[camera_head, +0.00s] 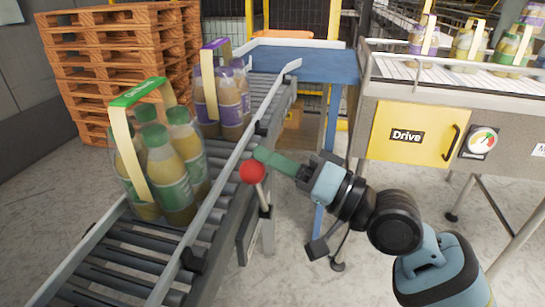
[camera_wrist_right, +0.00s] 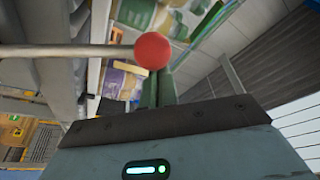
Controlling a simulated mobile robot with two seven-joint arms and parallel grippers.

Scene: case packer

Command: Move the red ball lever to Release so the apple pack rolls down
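The red ball (camera_head: 252,171) tops a thin metal lever (camera_head: 263,198) on the near right side of the roller conveyor. My right gripper (camera_head: 262,157) reaches in from the right, its green fingers together, with the tips at or just behind the ball. In the right wrist view the ball (camera_wrist_right: 152,51) sits over the fingertips (camera_wrist_right: 157,75); whether they touch cannot be told. The ball does not look gripped. A pack with green-capped bottles (camera_head: 167,175) and a green-topped handle stands on the rollers. My left gripper is out of view.
A purple-capped pack (camera_head: 225,95) stands farther up the roller conveyor (camera_head: 130,250). Stacked pallets (camera_head: 115,50) are at the back left. A yellow Drive panel (camera_head: 415,134) and a line with several packs are at the right. A blue table (camera_head: 315,65) stands behind.

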